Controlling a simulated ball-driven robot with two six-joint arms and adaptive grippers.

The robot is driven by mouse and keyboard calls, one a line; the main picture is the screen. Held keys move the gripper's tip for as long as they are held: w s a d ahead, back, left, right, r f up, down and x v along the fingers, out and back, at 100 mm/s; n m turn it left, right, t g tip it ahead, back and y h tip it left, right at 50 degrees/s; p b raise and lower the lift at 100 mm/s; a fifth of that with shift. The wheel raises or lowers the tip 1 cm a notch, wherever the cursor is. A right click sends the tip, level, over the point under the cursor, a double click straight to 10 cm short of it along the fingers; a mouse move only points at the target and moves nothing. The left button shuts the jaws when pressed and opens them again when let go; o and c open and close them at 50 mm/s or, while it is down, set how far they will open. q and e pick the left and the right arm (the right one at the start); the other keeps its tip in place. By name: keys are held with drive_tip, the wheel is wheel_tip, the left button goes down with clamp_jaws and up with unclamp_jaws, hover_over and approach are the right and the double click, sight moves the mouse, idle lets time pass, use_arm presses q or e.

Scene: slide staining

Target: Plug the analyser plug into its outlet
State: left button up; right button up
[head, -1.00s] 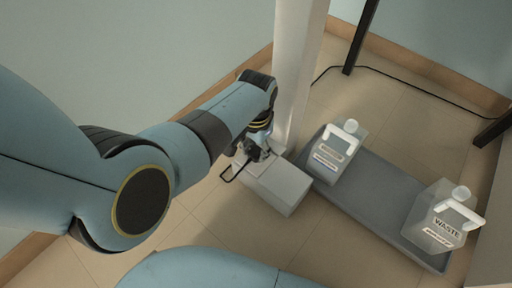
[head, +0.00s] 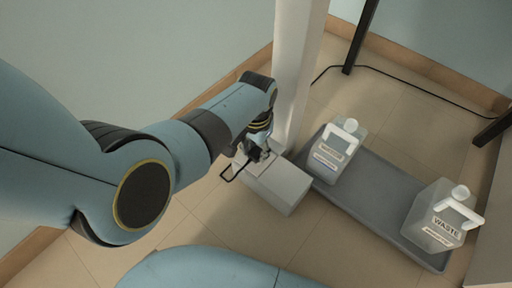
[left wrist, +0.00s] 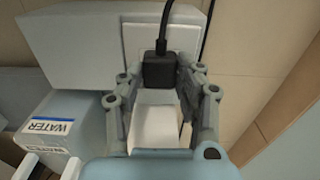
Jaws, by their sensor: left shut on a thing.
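The analyser plug is a black block (left wrist: 160,71) with a black cable (left wrist: 165,22) running up from it in the left wrist view. My left gripper (left wrist: 162,74) has one finger on each side of the plug and is shut on it. A white plate (left wrist: 186,36) lies right behind the plug; whether the plug is seated in an outlet there cannot be told. In the head view the left gripper (head: 258,151) is low beside the white post, at the end of a pale box, and mostly hides the plug. My right gripper is not in view.
The pale box (head: 281,187) stands on the floor by the white post (head: 297,80). To its right a grey tray (head: 365,200) holds two jugs, one (head: 336,150) near the post and one marked WASTE (head: 440,215). Tiled floor is clear in front.

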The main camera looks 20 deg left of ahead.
use_arm(q)
drive_tip(key=shift+f, duration=0.4)
drive_tip(key=o, duration=1.1)
drive_tip(key=shift+o, duration=0.2)
